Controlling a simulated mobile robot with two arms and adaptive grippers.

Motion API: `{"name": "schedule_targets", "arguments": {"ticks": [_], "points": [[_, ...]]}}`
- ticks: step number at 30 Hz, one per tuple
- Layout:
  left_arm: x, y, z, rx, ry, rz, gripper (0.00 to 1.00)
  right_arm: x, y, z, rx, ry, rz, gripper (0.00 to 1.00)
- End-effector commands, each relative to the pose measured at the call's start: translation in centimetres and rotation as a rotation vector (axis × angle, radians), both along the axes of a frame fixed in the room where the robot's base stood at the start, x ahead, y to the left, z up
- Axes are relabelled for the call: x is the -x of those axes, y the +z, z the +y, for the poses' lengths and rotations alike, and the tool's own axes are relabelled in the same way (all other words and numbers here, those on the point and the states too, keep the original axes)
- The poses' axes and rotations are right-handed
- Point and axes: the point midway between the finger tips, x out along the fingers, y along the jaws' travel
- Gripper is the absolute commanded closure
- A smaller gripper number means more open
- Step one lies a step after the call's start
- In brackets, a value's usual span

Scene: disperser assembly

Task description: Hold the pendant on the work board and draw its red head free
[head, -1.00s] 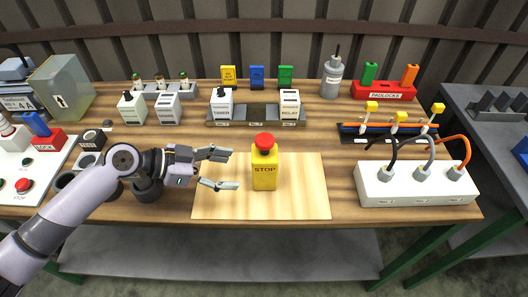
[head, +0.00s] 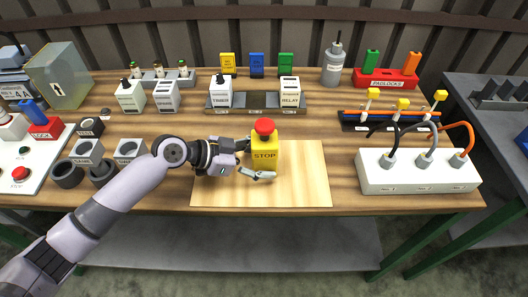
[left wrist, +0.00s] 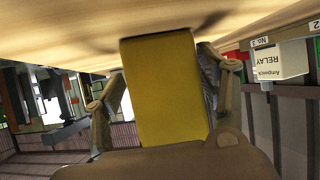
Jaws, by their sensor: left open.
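The yellow pendant (head: 265,157), marked STOP, stands upright on the pale work board (head: 300,185). Its red head (head: 265,127) sits on top. My left gripper (head: 254,160) is open and low at the pendant's left side, with one finger behind it and one in front. In the left wrist view the yellow pendant body (left wrist: 165,90) fills the space between the two open fingers. The red head is not visible in that view. My right gripper is not in view.
Behind the board stands a rack with a timer (head: 221,92) and a relay (head: 290,92). A white box with plugs (head: 415,180) is at right. Test blocks and dark cups (head: 67,174) are at left. The board's right half is clear.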

Motion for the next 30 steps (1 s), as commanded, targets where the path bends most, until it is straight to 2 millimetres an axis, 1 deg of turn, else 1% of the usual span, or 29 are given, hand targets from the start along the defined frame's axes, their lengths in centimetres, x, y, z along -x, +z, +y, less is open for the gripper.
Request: {"name": "schedule_targets", "arguments": {"ticks": [7, 28, 29, 30], "points": [[-0.01, -0.01, -0.03, 0.0, 0.0, 0.0, 0.34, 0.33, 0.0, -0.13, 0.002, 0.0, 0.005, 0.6], [0.05, -0.08, -0.02, 0.0, 0.0, 0.002, 0.81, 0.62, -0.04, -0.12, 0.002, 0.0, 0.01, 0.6], [0.05, -0.08, -0.02, 0.0, 0.0, 0.002, 0.49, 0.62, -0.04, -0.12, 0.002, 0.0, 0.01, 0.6], [0.05, -0.09, -0.01, -0.001, 0.0, 0.003, 0.52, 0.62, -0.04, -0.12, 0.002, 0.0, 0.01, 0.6]]}}
